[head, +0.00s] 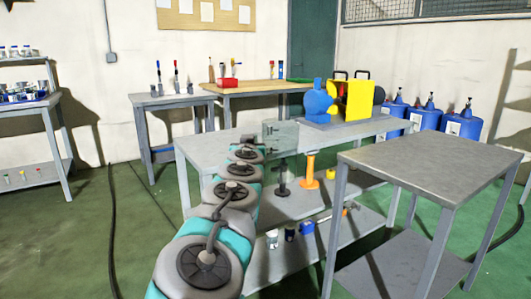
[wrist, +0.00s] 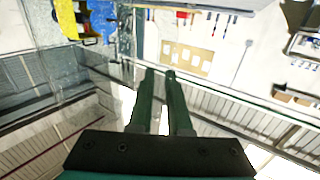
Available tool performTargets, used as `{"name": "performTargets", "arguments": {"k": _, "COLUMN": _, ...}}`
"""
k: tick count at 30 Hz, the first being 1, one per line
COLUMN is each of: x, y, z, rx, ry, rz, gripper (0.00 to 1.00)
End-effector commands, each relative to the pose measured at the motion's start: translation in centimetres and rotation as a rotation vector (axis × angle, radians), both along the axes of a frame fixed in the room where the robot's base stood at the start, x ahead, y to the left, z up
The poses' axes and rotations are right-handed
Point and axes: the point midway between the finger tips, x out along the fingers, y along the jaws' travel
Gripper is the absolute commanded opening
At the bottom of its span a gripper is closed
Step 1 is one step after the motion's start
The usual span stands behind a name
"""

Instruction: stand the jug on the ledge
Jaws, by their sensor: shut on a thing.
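My gripper (wrist: 160,76) shows in the wrist view as two dark green fingers, close together with a narrow gap. No surface is clearly marked as the ledge.
A bare grey table (head: 430,163) stands at the right front. Blue drums (head: 463,126) stand behind. A dark cable (head: 112,225) lies on the green floor at left.

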Motion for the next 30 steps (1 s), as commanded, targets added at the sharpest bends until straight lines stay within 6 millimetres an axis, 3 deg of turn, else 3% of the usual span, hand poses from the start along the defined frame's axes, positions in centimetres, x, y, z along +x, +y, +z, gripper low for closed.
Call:
{"name": "performTargets", "arguments": {"k": 2, "x": 0.5, "y": -1.7, "z": -1.4, "rx": -0.003, "ry": -0.001, "rz": -0.005, "gripper": 0.0}}
{"name": "performTargets", "arguments": {"k": 10, "x": 1.8, "y": -5.5, "z": -5.3, "rx": 0.002, "ry": 0.002, "rz": -0.005, "gripper": 0.0}}
{"name": "performTargets", "arguments": {"k": 18, "x": 4.6, "y": -13.4, "z": -13.3, "rx": 0.002, "ry": 0.008, "rz": -0.008, "gripper": 0.0}}
{"name": "performTargets", "arguments": {"k": 24, "x": 6.1, "y": -17.6, "z": -17.3, "rx": 0.003, "ry": 0.004, "rz": -0.006, "gripper": 0.0}}
{"name": "performTargets", "arguments": {"k": 28, "x": 6.8, "y": -19.8, "z": -19.5, "rx": 0.003, "ry": 0.004, "rz": -0.006, "gripper": 0.0}}
{"name": "performTargets", "arguments": {"k": 30, "x": 6.8, "y": -19.2, "z": -18.7, "rx": 0.005, "ry": -0.002, "rz": -0.002, "gripper": 0.0}}
